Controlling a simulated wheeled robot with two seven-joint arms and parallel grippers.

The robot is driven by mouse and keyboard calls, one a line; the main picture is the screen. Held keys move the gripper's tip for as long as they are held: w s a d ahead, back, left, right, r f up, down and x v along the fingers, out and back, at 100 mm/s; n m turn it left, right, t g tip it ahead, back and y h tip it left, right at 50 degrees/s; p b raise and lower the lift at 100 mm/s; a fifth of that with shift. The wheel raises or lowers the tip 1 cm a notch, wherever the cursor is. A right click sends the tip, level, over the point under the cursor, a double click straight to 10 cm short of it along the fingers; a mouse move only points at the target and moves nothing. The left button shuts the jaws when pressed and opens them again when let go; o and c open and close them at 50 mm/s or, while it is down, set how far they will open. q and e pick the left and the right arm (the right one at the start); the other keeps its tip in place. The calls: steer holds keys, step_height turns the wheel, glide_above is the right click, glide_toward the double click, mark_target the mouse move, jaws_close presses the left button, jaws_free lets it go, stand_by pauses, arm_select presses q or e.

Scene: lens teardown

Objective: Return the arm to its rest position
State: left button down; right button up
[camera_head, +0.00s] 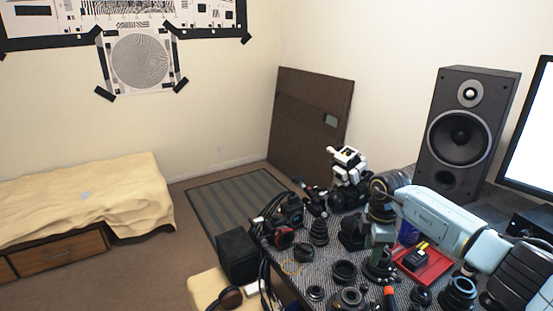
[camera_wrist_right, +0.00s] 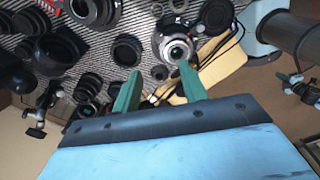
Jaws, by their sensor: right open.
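My right arm (camera_head: 440,222) comes in from the right edge in the head view, pale blue, and reaches over the cluttered table. My right gripper (camera_head: 380,248) points down over the lens parts there. In the right wrist view, its two green fingers (camera_wrist_right: 160,82) are spread apart with nothing held between them. A lens with a shiny front (camera_wrist_right: 176,50) shows beyond the fingertips. I cannot tell how high the fingers are above the table. My left gripper is not in view.
The table holds many black lens parts. A red tray (camera_head: 437,270) with a small black and yellow item lies right of the gripper. A speaker (camera_head: 462,125) and monitor (camera_head: 533,140) stand at the back right. A black box (camera_head: 237,254) is beyond the table's left edge.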

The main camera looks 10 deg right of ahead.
steer(key=s+a+f+n+t+y, duration=0.1)
steer(key=a+n+t+y, duration=0.5)
steer(key=a, duration=1.4)
steer(key=s+a+r+m+t+y, duration=0.2)
steer(key=a+r+m+t+y, duration=0.35)
steer(key=a+r+y, duration=0.35)
steer(key=s+d+f+m+t+h, duration=0.1)
steer(key=s+d+f+m+h, duration=0.25)
steer(key=d+m+h, duration=0.4)
steer(key=s+d+f+m+t+h, duration=0.25)
steer(key=s+d+m+h, duration=0.25)
steer(key=d+m+h, duration=0.3)
steer(key=s+d+f+n+g, duration=0.1)
steer(key=s+f+g, duration=0.25)
steer(key=s, duration=0.45)
steer(key=s+f+g, duration=0.3)
steer(key=s+g, duration=0.1)
steer(key=s, duration=0.3)
steer(key=s+d+f+n+g, duration=0.1)
steer(key=s+f+g, duration=0.25)
steer(key=s, duration=0.45)
step_height(320, 180, down, 24)
steer(key=s+g, duration=0.2)
steer(key=s+d+f+g+b, duration=0.1)
steer(key=s+d+f, duration=0.2)
steer(key=s+f, duration=1.3)
